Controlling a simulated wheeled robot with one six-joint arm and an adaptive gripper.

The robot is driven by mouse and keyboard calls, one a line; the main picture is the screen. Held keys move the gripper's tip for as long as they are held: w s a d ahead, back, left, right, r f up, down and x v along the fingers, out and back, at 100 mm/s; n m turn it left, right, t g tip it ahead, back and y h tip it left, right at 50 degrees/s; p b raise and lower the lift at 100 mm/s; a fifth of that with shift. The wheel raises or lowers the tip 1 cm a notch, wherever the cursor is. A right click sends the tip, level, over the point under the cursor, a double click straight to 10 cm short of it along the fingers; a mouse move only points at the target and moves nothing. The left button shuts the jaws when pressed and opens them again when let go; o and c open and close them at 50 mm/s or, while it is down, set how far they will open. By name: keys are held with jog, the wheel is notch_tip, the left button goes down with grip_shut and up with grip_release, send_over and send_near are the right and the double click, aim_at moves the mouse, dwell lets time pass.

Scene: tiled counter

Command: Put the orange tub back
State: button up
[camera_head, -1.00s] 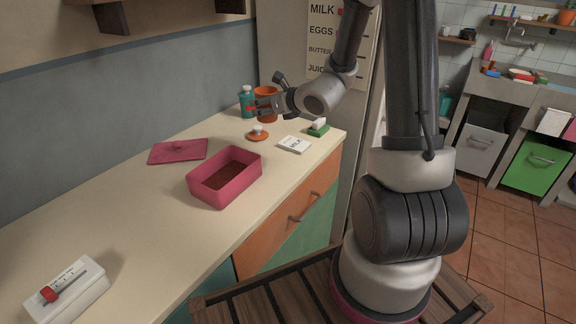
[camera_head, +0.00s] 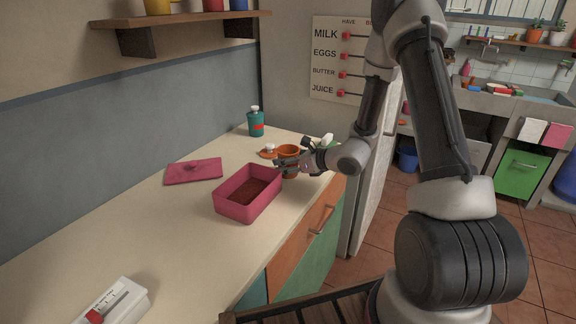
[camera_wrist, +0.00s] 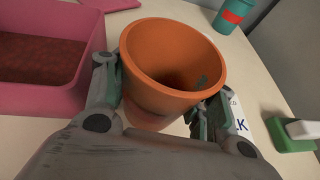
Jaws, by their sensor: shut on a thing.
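The orange tub (camera_head: 288,151) is uncovered and held upright by my gripper (camera_head: 291,163), near the right end of the counter. In the wrist view the tub (camera_wrist: 170,50) sits between my two fingers (camera_wrist: 160,100), its mouth facing up. Its inside looks dark and I cannot make out any contents beyond a small greyish patch. I cannot tell whether its base touches the counter. An orange lid with a pale knob (camera_head: 268,151) lies on the counter just left of and behind the tub.
A pink box (camera_head: 232,210) with dark red contents stands close left of the tub, its pink lid (camera_head: 205,172) farther left. A teal bottle (camera_head: 256,124) stands at the back. A green-and-white block (camera_wrist: 290,135) and a white card (camera_wrist: 240,118) lie right. A wall shelf (camera_head: 200,18) hangs above.

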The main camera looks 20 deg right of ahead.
jog(key=shift+f, duration=0.5)
jog(key=shift+f, duration=0.1)
jog(key=o, duration=1)
